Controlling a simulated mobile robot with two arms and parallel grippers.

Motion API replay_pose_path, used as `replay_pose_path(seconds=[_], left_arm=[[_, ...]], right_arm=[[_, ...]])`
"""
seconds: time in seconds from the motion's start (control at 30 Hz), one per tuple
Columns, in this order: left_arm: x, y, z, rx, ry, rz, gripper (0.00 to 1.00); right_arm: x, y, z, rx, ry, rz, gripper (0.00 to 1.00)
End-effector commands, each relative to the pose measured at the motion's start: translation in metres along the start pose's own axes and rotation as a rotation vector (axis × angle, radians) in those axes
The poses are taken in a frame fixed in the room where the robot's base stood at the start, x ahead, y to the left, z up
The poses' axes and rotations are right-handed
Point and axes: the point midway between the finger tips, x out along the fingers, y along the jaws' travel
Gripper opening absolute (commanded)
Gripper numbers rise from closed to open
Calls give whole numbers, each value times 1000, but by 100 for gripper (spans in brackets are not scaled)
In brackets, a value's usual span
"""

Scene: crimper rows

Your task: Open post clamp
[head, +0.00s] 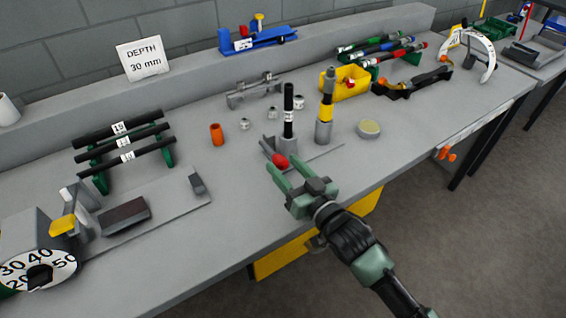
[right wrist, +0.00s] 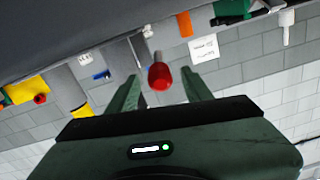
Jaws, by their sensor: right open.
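The post clamp (head: 289,144) is a grey block near the front edge of the bench, with a black tube (head: 288,105) standing upright in it. Its lever ends in a red knob (head: 279,160), which also shows in the right wrist view (right wrist: 160,77). My right gripper (head: 284,168) is open, with its green fingers reaching toward the clamp. The knob shows between the fingertips in both views. I cannot tell whether either finger touches it. The lever behind the knob is mostly hidden. My left gripper is not in view.
An orange cylinder (head: 217,135) and small grey fittings stand to the left and behind. A rack of black tubes (head: 118,142) is far left. A yellow bin (head: 345,86) stands behind.

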Motion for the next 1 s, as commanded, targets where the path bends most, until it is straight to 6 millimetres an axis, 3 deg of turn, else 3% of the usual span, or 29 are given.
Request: replay_pose_path(seconds=[0.13, 0.43, 0.6, 1.0], left_arm=[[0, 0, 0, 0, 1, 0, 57], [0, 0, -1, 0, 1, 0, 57], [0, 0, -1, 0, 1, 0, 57], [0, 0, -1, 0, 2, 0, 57]], right_arm=[[13, 0, 0, 0, 0, 0, 50], [15, 0, 0, 0, 0, 0, 50], [15, 0, 0, 0, 0, 0, 3], [14, 0, 0, 0, -1, 0, 0]])
